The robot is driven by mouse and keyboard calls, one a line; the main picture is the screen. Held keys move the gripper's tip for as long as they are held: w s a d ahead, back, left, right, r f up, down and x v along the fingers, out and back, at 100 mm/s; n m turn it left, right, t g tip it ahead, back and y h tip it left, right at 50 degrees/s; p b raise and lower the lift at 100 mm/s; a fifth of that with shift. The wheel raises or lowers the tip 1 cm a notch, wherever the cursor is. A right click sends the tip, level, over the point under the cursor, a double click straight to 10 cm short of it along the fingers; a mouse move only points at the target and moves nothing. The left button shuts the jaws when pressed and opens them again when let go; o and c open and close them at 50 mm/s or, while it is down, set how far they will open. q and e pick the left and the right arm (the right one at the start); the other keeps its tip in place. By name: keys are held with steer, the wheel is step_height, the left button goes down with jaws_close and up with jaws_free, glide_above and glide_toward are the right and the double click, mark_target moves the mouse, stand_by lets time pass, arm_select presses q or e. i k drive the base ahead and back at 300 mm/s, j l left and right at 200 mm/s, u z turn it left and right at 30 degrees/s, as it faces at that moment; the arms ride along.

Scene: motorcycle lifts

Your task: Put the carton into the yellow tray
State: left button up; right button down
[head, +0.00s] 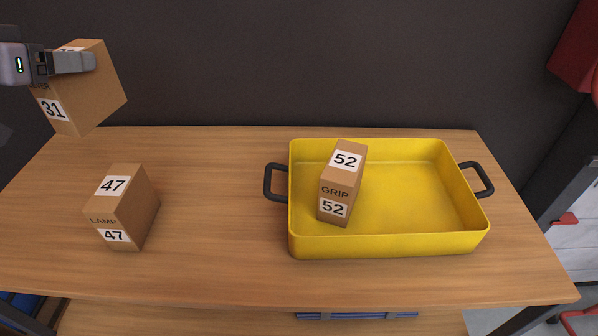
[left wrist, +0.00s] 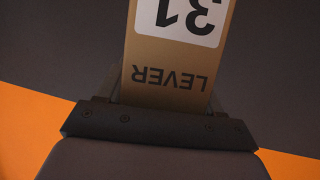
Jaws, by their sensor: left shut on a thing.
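My left gripper (head: 75,62) is shut on a brown carton (head: 95,90) marked 31, held in the air above the back left of the table. In the left wrist view the carton (left wrist: 172,75) shows the word LEVER between the fingers of the gripper (left wrist: 160,105). A yellow tray (head: 400,246) with black handles stands on the table at centre right. A carton marked GRIP 52 (head: 342,185) stands inside its left part. A carton marked LAMP 47 (head: 125,207) stands on the table at left. My right gripper is not in view.
The wooden table (head: 220,230) is clear between the LAMP carton and the tray. The tray's middle and right are empty. A dark wall (head: 300,60) rises behind the table. A red object (head: 577,50) shows at the upper right edge.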

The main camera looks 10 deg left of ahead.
mark_target(402, 192)
steer(key=z, duration=0.8)
steer(key=i+l, duration=0.1)
steer(key=l, duration=0.65)
steer(key=i+l, duration=0.15)
steer(key=l, duration=0.2)
steer(key=z, duration=0.05)
